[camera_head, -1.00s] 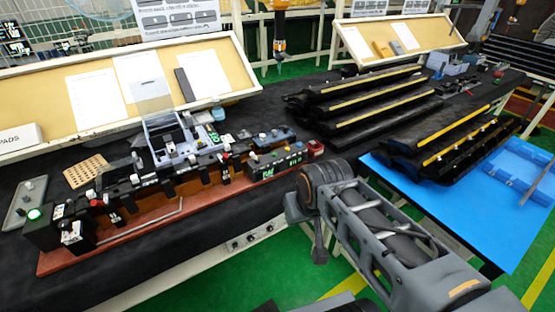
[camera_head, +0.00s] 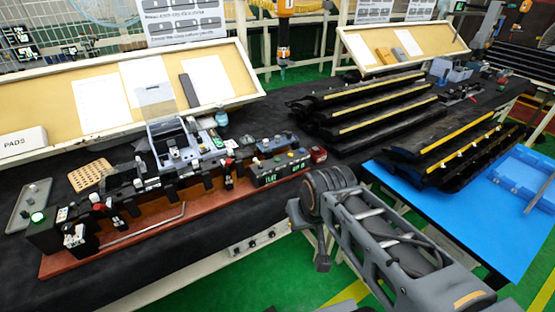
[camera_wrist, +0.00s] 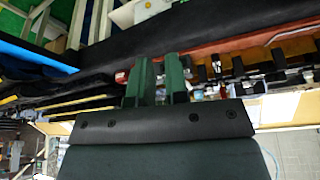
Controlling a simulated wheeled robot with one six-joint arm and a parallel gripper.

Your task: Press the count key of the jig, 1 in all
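The jig (camera_head: 150,225) is a long reddish-brown base carrying a row of black blocks and clamps, on the black bench at left in the head view. A black box (camera_head: 280,170) with green lit marks and small knobs stands at its right end. A green round button (camera_head: 38,217) sits on its left end block. I cannot tell which part is the count key. In the wrist view my gripper (camera_wrist: 160,62) shows two green fingers with a narrow gap and nothing visible between them. The jig (camera_wrist: 255,48) appears beyond them, apart and upside down. My gripper is hidden in the head view.
Stacked black trim parts (camera_head: 365,105) with yellow strips lie right of the jig. More trim (camera_head: 455,150) lies by a blue sheet (camera_head: 470,215). A tilted board (camera_head: 55,95) with papers stands behind. A grey tray (camera_head: 28,205) lies at the jig's left.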

